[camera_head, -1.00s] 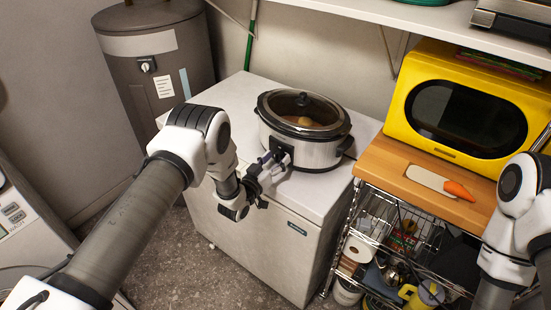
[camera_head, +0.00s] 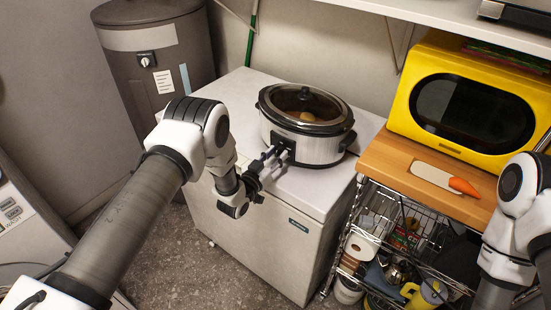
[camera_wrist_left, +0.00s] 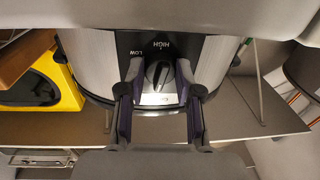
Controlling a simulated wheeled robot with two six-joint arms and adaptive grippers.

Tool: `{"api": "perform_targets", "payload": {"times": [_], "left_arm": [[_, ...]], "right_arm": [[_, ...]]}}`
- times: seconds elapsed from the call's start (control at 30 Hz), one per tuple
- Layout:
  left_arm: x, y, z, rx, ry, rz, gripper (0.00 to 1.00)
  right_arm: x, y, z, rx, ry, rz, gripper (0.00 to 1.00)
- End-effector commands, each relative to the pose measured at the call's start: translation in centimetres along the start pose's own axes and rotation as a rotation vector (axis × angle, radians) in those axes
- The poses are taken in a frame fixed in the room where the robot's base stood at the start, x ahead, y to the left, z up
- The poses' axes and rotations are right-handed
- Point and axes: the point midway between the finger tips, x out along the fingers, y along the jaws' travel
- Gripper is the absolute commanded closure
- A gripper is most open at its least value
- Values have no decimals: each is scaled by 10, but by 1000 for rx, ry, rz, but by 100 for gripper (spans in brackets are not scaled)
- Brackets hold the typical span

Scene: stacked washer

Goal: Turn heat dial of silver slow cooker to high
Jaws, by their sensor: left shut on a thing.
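The silver slow cooker (camera_head: 318,150) stands on a white chest-like appliance, its glass lid on. Its black control panel faces my left arm. In the left wrist view the dark heat dial (camera_wrist_left: 158,74) sits between my fingers, below the printed HIGH, with LOW to the upper left. I cannot tell clearly which mark the dial points at. My left gripper (camera_head: 281,155) is at the panel, its fingers shut on the dial from both sides; it also shows in the left wrist view (camera_wrist_left: 158,85). In the head view the fingers mostly hide the dial. My right gripper is out of view.
The white appliance (camera_head: 262,235) has bare top around the cooker. A yellow microwave (camera_head: 425,140) and a carrot (camera_head: 463,187) are on the wooden-topped rack (camera_head: 385,165) to the right. A shelf (camera_head: 430,15) hangs above. A grey tank (camera_head: 160,75) stands at the left.

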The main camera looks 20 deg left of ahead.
Motion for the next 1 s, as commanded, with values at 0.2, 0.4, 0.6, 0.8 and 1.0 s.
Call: {"api": "perform_targets", "payload": {"times": [0.2,0.4,0.6,0.8,1.0], "left_arm": [[1,-1,2,184,23,3,100],[1,-1,3,374,41,7,100],[1,-1,3,563,57,9,100],[1,-1,3,753,74,13,100],[1,-2,3,942,90,16,100]], "right_arm": [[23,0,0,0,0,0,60],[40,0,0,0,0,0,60],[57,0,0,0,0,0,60],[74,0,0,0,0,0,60],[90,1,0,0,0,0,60]]}}
